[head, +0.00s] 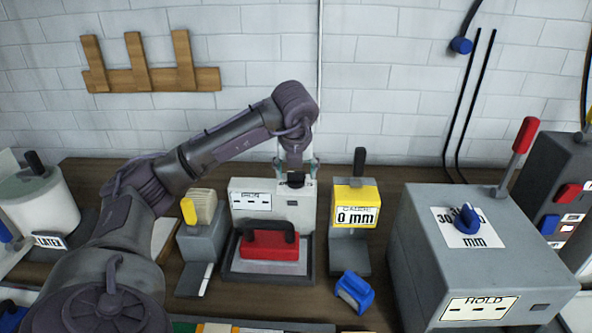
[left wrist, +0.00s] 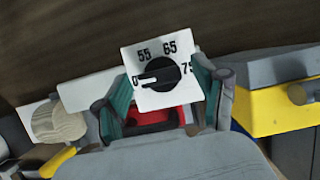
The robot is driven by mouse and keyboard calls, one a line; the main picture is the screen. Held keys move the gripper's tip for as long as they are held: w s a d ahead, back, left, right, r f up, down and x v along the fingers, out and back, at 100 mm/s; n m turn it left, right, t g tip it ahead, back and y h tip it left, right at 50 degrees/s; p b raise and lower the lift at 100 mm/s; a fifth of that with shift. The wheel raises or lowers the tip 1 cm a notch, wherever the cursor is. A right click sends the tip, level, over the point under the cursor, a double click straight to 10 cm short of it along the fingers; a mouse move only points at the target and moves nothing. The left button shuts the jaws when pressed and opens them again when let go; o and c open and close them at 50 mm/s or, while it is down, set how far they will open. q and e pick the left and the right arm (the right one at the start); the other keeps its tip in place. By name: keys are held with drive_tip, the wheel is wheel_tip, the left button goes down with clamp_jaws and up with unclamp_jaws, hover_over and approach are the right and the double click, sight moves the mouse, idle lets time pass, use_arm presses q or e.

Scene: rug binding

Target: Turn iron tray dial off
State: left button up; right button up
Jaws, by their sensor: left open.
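The iron tray (head: 228,268) stands mid-bench with a white control box (head: 243,198) at its back. A red iron (head: 268,248) with a black handle lies in it; part of the red also shows in the left wrist view (left wrist: 150,114). The black dial (left wrist: 158,74) sits on a white plate marked 55, 65 and a partly covered 75. Its light pointer line points left, toward a partly covered "0" mark. My left gripper (head: 297,168) is open above the box, its fingers either side of the dial plate in the left wrist view (left wrist: 162,80). Contact cannot be told. My right gripper is not visible.
A yellow caliper stand (head: 356,194) reading 0 mm is close right of the tray. A grey device (head: 204,243) with a yellow lever is close left. A blue object (head: 354,291) lies in front. A large grey machine (head: 440,262) fills the right.

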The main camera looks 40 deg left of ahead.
use_arm(q)
drive_tip(key=v, duration=1.2)
idle(0.5)
